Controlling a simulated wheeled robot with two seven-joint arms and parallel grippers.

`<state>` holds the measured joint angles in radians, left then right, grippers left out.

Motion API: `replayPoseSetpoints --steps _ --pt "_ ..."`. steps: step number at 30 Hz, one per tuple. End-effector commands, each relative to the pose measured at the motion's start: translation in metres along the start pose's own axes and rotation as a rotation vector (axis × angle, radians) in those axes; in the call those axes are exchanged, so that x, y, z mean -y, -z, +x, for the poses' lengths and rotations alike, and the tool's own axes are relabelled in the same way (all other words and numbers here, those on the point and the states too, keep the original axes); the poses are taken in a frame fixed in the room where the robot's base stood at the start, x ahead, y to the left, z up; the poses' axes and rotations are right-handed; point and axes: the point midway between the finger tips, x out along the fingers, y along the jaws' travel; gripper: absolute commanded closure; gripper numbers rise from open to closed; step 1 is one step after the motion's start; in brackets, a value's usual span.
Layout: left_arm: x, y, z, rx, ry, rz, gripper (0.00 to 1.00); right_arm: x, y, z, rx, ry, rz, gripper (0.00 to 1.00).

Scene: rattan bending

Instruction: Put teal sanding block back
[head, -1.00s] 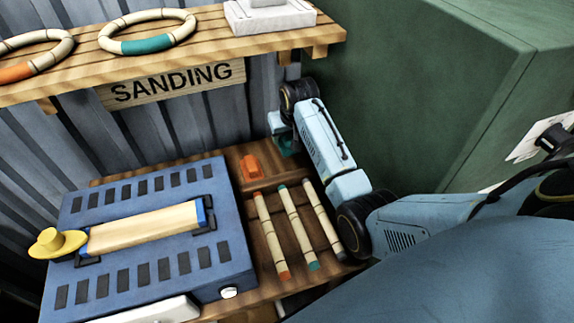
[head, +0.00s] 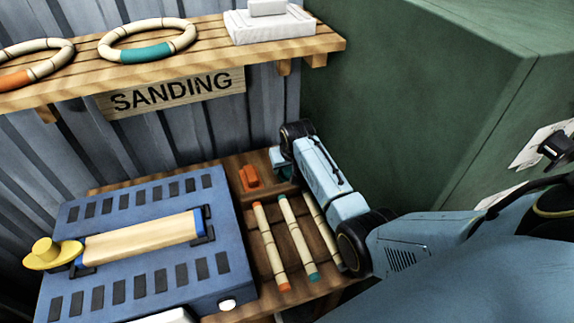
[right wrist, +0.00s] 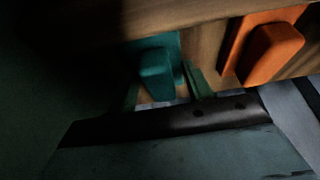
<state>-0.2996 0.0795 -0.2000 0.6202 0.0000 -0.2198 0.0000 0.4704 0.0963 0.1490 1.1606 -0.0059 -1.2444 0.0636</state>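The teal sanding block (right wrist: 157,74) shows in the right wrist view, with its raised grip toward me, low over or on the wooden tray beside the orange block (right wrist: 272,52). My right gripper (right wrist: 160,88) has its dark fingers on either side of that grip and looks shut on it. Contact under the block is hidden. In the head view my right gripper (head: 281,163) is low at the back right of the bench, just right of the orange block (head: 249,178), and its arm covers most of the teal block. My left gripper is not in view.
Several rattan poles (head: 270,246) lie in front of the blocks. A blue slotted box (head: 150,278) with a pale roller fills the left. Above is a shelf (head: 75,80) with rattan rings and a white stack. A green cabinet (head: 400,90) stands close on the right.

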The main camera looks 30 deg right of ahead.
Motion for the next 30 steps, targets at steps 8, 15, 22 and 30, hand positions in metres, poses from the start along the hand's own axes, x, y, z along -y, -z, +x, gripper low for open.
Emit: replayPoseSetpoints --steps 8,15,22,30 --pt "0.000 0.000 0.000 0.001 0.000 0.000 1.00 0.000 0.000 0.000 0.001 0.000 0.000 0.28" --pt "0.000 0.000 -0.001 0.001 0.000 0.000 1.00 0.000 0.002 -0.004 0.000 0.000 0.000 0.28" --pt "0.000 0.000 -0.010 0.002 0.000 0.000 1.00 0.000 0.002 -0.033 -0.002 0.000 0.000 0.28" --pt "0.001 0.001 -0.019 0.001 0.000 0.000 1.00 0.000 0.002 -0.085 -0.002 0.000 -0.001 0.28"
